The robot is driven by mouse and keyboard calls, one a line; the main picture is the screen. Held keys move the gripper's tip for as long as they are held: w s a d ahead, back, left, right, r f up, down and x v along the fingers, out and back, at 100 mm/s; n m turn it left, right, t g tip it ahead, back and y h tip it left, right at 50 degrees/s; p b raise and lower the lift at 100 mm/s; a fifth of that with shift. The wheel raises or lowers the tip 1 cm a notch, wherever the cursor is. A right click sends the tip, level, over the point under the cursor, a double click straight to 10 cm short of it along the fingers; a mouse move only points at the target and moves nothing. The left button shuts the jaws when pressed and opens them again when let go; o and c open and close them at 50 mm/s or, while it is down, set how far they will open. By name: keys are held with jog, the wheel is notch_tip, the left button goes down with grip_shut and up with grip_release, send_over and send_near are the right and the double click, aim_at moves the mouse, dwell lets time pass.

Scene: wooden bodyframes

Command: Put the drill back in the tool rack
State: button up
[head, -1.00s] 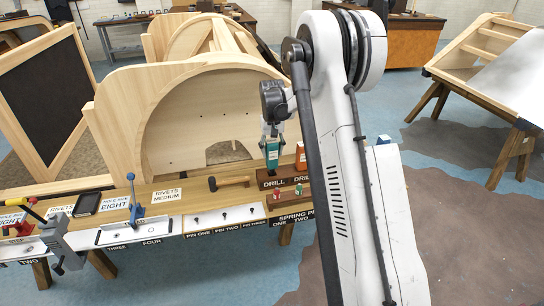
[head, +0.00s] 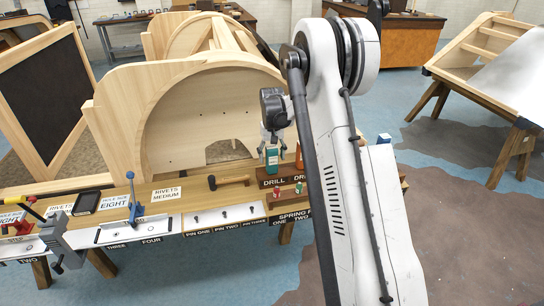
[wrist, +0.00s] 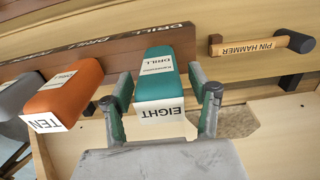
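The teal drill labelled EIGHT (wrist: 160,75) stands in the tool rack, in line with the wooden DRILL strip (wrist: 90,48) in the wrist view. In the head view the teal drill (head: 272,158) is upright behind the dark DRILL label of the rack (head: 268,182). My gripper (wrist: 160,84) is open, with one finger on each side of the teal drill and a visible gap at the right finger. In the head view my gripper (head: 273,145) is just above the drill. The drill's lower end is hidden.
An orange drill labelled TEN (wrist: 68,93) stands beside the teal one, with a grey drill (wrist: 18,95) beyond. A pin hammer (wrist: 265,43) lies at the other side. A curved wooden frame (head: 165,115) rises close behind the bench. My arm hides the bench's right part.

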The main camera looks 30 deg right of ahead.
jog(key=shift+r+p, duration=0.45)
jog(key=shift+r, duration=0.05)
notch_tip(320, 180, up, 12)
jog(key=shift+f, duration=0.2)
jog(key=s+a+r+n+t, duration=0.1)
jog(key=s+a+r+t, duration=0.1)
jog(key=s+a+r, duration=0.6)
jog(key=s+a+r+t, duration=0.1)
jog(key=s+a+r, duration=0.45)
jog(key=s, duration=0.35)
jog(key=s+a+f+n+t, duration=0.1)
jog(key=s+a, duration=0.3)
jog(key=s, duration=0.6)
jog(key=s+a+f+t, duration=0.2)
jog(key=s+a+t, duration=0.1)
jog(key=s, duration=0.8)
jog(key=shift+a+f+n, duration=0.3)
jog(key=shift+a+n, duration=0.1)
jog(key=shift+a, duration=0.1)
